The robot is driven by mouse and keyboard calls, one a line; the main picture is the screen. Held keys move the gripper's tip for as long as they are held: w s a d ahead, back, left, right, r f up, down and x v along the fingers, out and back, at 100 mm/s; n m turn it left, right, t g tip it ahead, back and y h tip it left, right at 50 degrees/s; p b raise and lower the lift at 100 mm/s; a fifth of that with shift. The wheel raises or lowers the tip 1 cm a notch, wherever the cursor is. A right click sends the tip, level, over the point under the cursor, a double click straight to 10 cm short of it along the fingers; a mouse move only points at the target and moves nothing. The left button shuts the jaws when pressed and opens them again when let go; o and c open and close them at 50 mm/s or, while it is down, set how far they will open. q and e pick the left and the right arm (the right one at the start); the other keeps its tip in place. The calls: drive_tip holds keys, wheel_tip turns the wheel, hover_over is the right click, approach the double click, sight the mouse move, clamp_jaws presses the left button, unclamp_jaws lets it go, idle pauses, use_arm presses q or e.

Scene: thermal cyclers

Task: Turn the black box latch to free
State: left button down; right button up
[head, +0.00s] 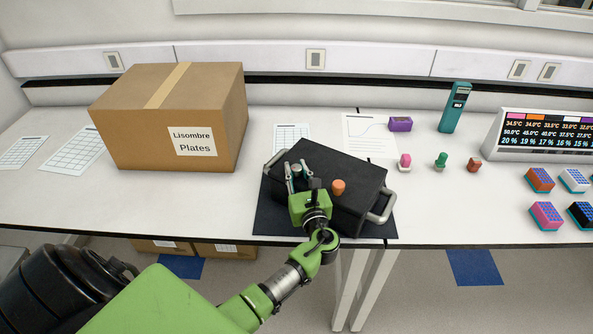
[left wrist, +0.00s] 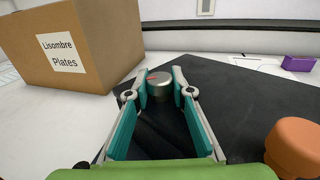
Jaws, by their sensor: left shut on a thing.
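The black box (head: 350,172) with grey side handles stands on a dark mat (head: 265,222) at the front of the bench. In the left wrist view, its latch is a round silver knob (left wrist: 160,90) with a red mark pointing left, on the box top (left wrist: 225,88). My left gripper (head: 297,172) is over the left part of the box. Its teal fingers (left wrist: 160,88) are shut on the knob, one on each side. In the head view the fingers largely hide the knob. My right gripper is not in view.
An orange knob (head: 338,187) stands close to the right of my left gripper. A cardboard box (head: 215,110) stands at the left. Small coloured knobs, a teal device (head: 455,108), a display (head: 545,130) and several coloured racks are at the right.

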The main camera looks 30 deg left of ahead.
use_arm(q)
drive_tip(key=shift+r, duration=0.15)
drive_tip(key=c, duration=1.8)
unclamp_jaws()
drive_tip(key=shift+o, duration=0.2)
drive_tip(key=v, duration=1.2)
drive_tip(key=shift+a, duration=0.1)
